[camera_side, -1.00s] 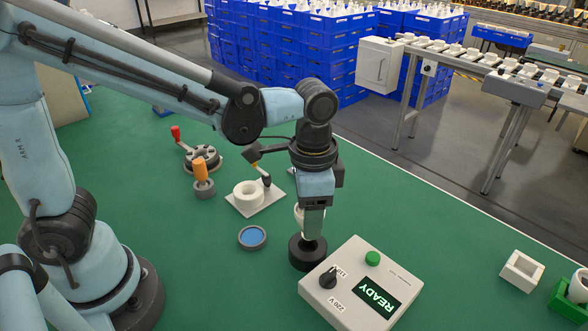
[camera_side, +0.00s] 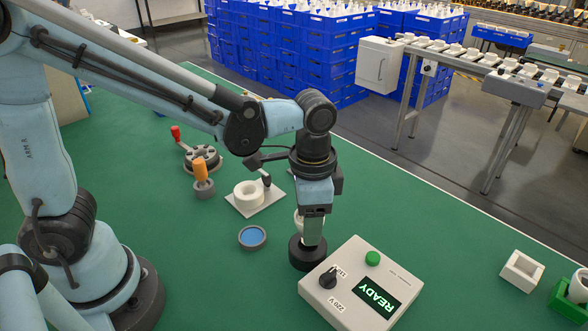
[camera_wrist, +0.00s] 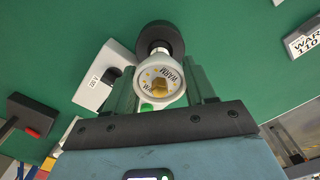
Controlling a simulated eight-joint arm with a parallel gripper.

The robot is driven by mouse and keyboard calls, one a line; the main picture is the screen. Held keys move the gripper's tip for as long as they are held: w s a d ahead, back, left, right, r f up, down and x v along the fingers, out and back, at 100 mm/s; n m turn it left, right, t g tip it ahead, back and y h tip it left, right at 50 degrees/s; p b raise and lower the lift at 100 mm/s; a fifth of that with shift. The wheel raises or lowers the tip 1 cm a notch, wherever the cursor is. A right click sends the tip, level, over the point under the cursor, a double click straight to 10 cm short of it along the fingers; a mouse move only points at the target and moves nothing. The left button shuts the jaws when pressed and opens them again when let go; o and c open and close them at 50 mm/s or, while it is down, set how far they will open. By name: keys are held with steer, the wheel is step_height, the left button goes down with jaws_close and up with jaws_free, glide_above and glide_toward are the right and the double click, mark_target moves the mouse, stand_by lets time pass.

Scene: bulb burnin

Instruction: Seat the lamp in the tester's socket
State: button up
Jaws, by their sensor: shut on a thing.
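The lamp is white and round; its face with "WARM" printing and a yellow centre shows in the wrist view (camera_wrist: 160,82). My gripper (camera_side: 312,238) is shut on the lamp, with a finger on each side of it. In the side view only a sliver of the lamp (camera_side: 298,222) shows beside the fingers. The round black socket (camera_side: 305,258) is directly below, next to the tester (camera_side: 345,300), a white box with a lit "READY" screen. The socket also shows behind the lamp in the wrist view (camera_wrist: 160,35).
A blue-topped round dish (camera_side: 252,238), a white ring on a plate (camera_side: 249,195) and an orange-handled tool (camera_side: 202,178) stand left of the socket. A white open block (camera_side: 521,271) and a green holder (camera_side: 570,297) are at the right. Green mat between is clear.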

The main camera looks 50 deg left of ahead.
steer(key=shift+f, duration=0.2)
steer(key=shift+f, duration=0.3)
steer(key=shift+f, duration=1)
stand_by(1.0)
steer(key=o, duration=1.1)
step_height(320, 180, up, 12)
steer(key=shift+r, duration=0.1)
steer(key=shift+a, duration=0.1)
